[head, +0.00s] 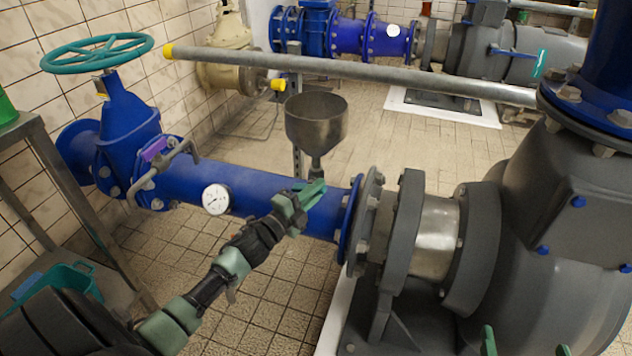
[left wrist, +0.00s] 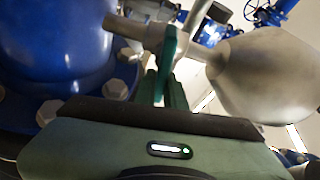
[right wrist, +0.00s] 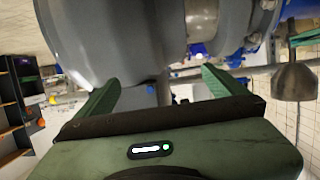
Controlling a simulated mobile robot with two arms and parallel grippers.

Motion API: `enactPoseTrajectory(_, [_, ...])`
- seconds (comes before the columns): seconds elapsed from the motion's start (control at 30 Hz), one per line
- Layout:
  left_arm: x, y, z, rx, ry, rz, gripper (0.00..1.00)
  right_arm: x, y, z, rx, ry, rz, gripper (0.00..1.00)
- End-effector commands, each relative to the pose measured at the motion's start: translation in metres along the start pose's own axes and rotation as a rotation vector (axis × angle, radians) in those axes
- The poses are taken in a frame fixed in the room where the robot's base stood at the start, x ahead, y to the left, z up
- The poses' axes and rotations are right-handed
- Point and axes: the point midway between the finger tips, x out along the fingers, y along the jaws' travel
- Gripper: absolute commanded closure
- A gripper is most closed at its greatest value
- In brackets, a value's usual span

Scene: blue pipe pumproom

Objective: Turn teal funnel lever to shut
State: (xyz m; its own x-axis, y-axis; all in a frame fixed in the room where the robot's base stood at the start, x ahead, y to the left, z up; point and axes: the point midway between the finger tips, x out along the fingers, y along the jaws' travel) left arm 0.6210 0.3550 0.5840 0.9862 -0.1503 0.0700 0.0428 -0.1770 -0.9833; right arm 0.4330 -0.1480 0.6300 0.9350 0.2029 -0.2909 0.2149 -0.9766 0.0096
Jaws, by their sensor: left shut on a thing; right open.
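The grey metal funnel (head: 316,122) stands above the blue horizontal pipe, with its narrow stem going down to the pipe. My left gripper (head: 300,197) is at the foot of the stem, shut on the teal lever (head: 314,189). In the left wrist view the teal lever (left wrist: 167,60) stands between the fingers, across the grey stem (left wrist: 135,30), with the funnel (left wrist: 262,75) at right. The gripper fingers hide part of the lever. My right gripper (head: 526,345) is open and empty at the bottom edge, in front of the grey pump. The right wrist view shows the funnel (right wrist: 293,80) at its right edge.
A blue valve with a teal handwheel (head: 97,53) stands at left. A pressure gauge (head: 215,199) sits on the blue pipe (head: 255,190). The grey pump (head: 545,250) fills the right side. A grey rail (head: 380,72) crosses behind the funnel. Tiled floor (head: 200,265) is open in front.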

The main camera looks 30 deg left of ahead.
Motion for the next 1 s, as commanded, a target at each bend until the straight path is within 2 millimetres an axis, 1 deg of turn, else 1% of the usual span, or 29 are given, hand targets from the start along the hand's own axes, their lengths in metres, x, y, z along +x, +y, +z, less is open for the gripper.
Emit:
enactPoseTrajectory(0.1, [0.000, 0.000, -0.001, 0.062, 0.000, 0.030, 1.00, -0.010, 0.005, 0.032, 0.000, -0.179, 0.011, 0.00])
enactPoseTrajectory(0.2, [0.000, 0.002, -0.001, 0.105, 0.001, 0.047, 1.00, -0.021, 0.008, 0.057, 0.001, -0.306, 0.019, 0.00])
enactPoseTrajectory(0.3, [0.000, 0.003, 0.000, 0.140, 0.000, 0.062, 1.00, -0.032, 0.011, 0.076, 0.002, -0.408, 0.024, 0.00])
enactPoseTrajectory(0.4, [-0.001, 0.004, 0.000, 0.166, 0.000, 0.072, 1.00, -0.042, 0.012, 0.090, 0.003, -0.484, 0.028, 0.00])
enactPoseTrajectory(0.6, [-0.001, 0.006, 0.000, 0.196, 0.000, 0.085, 1.00, -0.054, 0.014, 0.105, 0.005, -0.568, 0.033, 0.00])
enactPoseTrajectory(1.0, [-0.001, 0.007, 0.000, 0.203, 0.000, 0.088, 1.00, -0.056, 0.014, 0.108, 0.006, -0.583, 0.034, 0.00])
